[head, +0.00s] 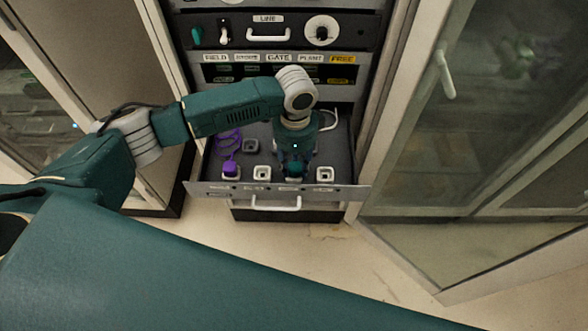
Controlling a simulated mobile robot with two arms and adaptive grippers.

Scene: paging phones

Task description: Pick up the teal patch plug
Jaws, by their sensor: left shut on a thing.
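The teal patch plug (294,171) is at the front of the pulled-out drawer, among a row of white-rimmed sockets. My left gripper (294,160) points down over it and is shut on it. The gripper hides the plug's upper part, and I cannot tell whether the plug still sits in its socket. My right gripper is not in view.
A purple plug (230,168) with a coiled purple cord (229,141) stands to the left in the drawer (210,187). Empty sockets (262,173) (325,175) flank the teal plug. A panel with switches and a dial (322,31) is above. A glass cabinet door (480,130) stands right.

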